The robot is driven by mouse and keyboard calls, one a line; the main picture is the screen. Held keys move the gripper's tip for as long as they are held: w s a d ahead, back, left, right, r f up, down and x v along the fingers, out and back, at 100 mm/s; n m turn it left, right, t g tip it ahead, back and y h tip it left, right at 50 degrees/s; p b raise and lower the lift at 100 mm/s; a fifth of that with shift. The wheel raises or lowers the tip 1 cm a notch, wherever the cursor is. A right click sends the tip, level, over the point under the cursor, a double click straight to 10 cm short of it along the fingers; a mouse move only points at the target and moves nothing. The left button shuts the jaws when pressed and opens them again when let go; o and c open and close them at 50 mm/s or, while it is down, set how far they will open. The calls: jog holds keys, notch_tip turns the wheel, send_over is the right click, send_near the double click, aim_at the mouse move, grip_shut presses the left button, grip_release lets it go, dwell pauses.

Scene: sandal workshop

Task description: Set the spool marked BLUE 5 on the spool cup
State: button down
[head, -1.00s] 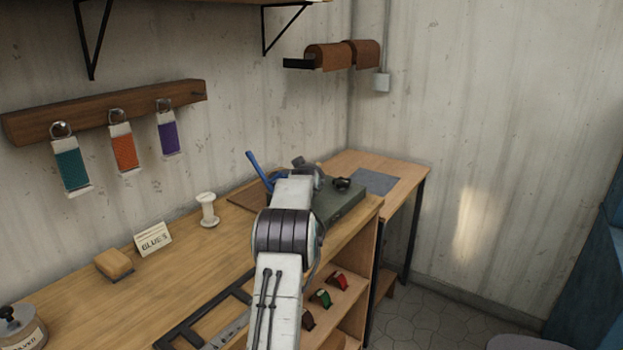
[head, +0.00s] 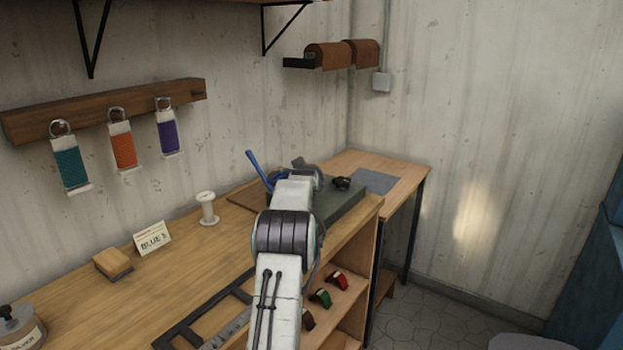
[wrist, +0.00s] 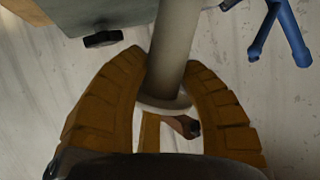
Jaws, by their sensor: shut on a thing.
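In the wrist view, my gripper (wrist: 166,82) has its orange-brown fingers closed on a pale grey cylinder (wrist: 175,42) with a round rim at its lower end. No marking shows on it, so I cannot tell if it is the spool marked BLUE 5. In the head view my arm hides the gripper and what it holds. A white spool-shaped piece (head: 207,208) stands upright on the bench near a card (head: 152,239) reading BLUE 5. I cannot tell whether that piece is the spool cup.
A green box (head: 340,203) with a black item (head: 342,183) on top and a blue tool (head: 259,170) are near my arm. A rack (head: 105,112) holds teal, orange and purple hanging pieces. A block (head: 112,263) and jar (head: 20,328) are at left. Bench between has room.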

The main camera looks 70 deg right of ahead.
jog(key=shift+f+b, duration=0.35)
jog(key=shift+f, duration=0.2)
jog(key=c, duration=1.2)
grip_release()
jog(key=shift+o, duration=0.2)
jog(key=shift+a, duration=0.1)
jog(key=b+v, duration=0.8)
jog(key=v, duration=0.2)
jog(key=shift+a+r, duration=0.2)
jog(key=shift+a, duration=0.15)
jog(key=shift+s, duration=0.1)
